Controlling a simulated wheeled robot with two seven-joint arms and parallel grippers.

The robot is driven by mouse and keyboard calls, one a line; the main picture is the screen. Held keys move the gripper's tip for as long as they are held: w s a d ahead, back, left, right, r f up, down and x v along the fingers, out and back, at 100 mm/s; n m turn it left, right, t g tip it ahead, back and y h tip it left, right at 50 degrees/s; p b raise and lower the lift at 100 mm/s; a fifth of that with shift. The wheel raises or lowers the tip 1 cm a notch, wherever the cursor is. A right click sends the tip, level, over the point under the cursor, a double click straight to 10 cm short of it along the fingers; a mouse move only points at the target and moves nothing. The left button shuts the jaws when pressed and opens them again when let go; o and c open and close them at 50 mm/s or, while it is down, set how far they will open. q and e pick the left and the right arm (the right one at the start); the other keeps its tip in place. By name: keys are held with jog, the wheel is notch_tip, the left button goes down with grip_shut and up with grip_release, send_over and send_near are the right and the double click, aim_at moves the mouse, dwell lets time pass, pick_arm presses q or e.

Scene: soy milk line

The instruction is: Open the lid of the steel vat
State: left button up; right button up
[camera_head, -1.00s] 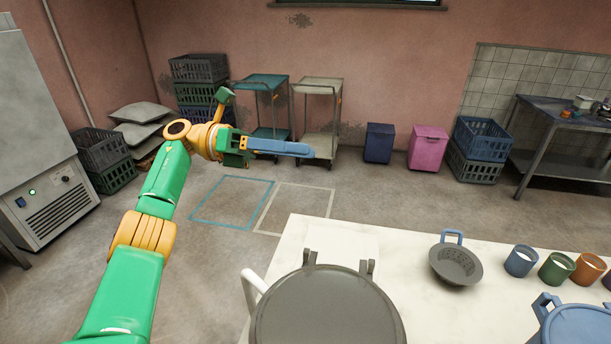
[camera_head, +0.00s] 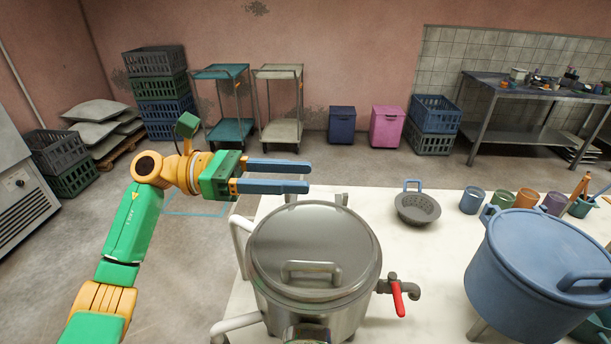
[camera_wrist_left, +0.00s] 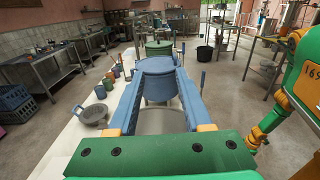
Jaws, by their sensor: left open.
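The steel vat (camera_head: 312,312) stands on the white table in the head view. Its round grey lid (camera_head: 345,245) is down on the rim, with a bar handle (camera_head: 310,270) on the near side of the top. A red-handled tap (camera_head: 398,297) sticks out on the vat's right. My left gripper (camera_head: 308,177) is open and empty, its two blue fingers pointing right, behind and above the far left of the lid. In the left wrist view the open fingers (camera_wrist_left: 158,68) frame a blue pot in the distance. My right gripper is not in view.
A large blue lidded pot (camera_head: 535,270) stands right of the vat. A grey strainer (camera_head: 417,208) and several coloured cups (camera_head: 472,201) stand on the table (camera_head: 425,255). A white pipe (camera_head: 241,245) rises by the vat's left side. Trolleys and crates are along the back wall.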

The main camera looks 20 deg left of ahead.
pick_arm(q)
jog(key=shift+p+x, duration=0.35)
jog(key=shift+x, duration=0.85)
grip_shut()
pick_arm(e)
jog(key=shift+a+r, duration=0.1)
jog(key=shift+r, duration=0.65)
pick_arm(q)
jog(key=shift+s+r, duration=0.1)
grip_release()
